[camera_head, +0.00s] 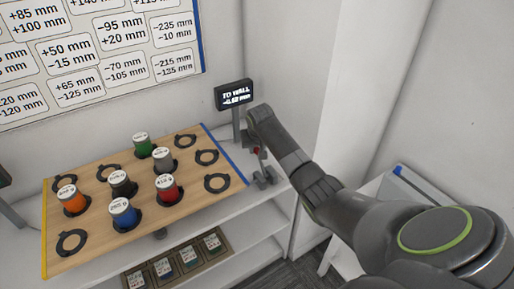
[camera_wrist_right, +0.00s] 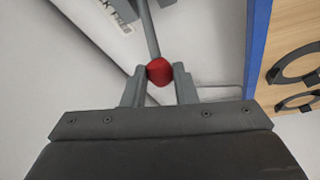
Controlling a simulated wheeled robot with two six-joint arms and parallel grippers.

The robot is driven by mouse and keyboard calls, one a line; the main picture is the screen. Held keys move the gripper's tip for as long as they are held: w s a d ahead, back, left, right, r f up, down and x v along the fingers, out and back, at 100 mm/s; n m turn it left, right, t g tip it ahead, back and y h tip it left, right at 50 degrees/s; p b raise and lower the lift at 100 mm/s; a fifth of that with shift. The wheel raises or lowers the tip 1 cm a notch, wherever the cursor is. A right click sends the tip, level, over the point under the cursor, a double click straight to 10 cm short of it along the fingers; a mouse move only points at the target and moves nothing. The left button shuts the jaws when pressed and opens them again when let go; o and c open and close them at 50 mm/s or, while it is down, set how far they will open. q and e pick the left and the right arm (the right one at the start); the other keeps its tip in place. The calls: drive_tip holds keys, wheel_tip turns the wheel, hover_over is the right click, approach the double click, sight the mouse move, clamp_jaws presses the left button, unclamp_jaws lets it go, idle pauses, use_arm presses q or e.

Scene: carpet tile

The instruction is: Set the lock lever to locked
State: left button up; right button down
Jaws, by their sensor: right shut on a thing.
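The lock lever has a grey shaft (camera_wrist_right: 147,30) with a red knob (camera_wrist_right: 159,71) at its end. My right gripper (camera_wrist_right: 160,82) is shut on the red knob, one finger on each side. In the head view the red knob (camera_head: 256,151) shows small beside the board's right edge, below my right wrist. Grey bracket parts (camera_head: 265,179) stand on the white shelf below it. My arm hides part of the lever, and I cannot read its lock position. My left gripper is not in view.
A wooden board (camera_head: 100,235) with black rings and several coloured, labelled jars lies left of the lever; its blue edge (camera_wrist_right: 257,45) is close to my right gripper. A small display (camera_head: 234,95) stands behind. A white wall (camera_head: 350,90) rises to the right.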

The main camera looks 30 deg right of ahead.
drive_tip(key=shift+s+r+p, duration=0.25)
drive_tip(key=shift+p, duration=0.3)
drive_tip(key=s+t+p, duration=0.1)
drive_tip(key=t+p, duration=0.1)
drive_tip(key=s+r+t+p, duration=0.1)
drive_tip(key=s+t+p, duration=0.1)
drive_tip(key=shift+s, duration=0.3)
drive_tip(key=s+f+m+t+b, duration=0.1)
drive_tip(key=s+f+t+b, duration=0.2)
drive_tip(key=s, duration=0.6)
drive_tip(key=t+b, duration=0.2)
drive_tip(key=t, duration=0.1)
drive_tip(key=shift+s+f+t+h, duration=0.15)
drive_tip(key=shift+f+t+h, duration=0.15)
drive_tip(key=shift+f, duration=0.2)
drive_tip(key=c, duration=1.2)
unclamp_jaws()
drive_tip(key=shift+o, duration=0.2)
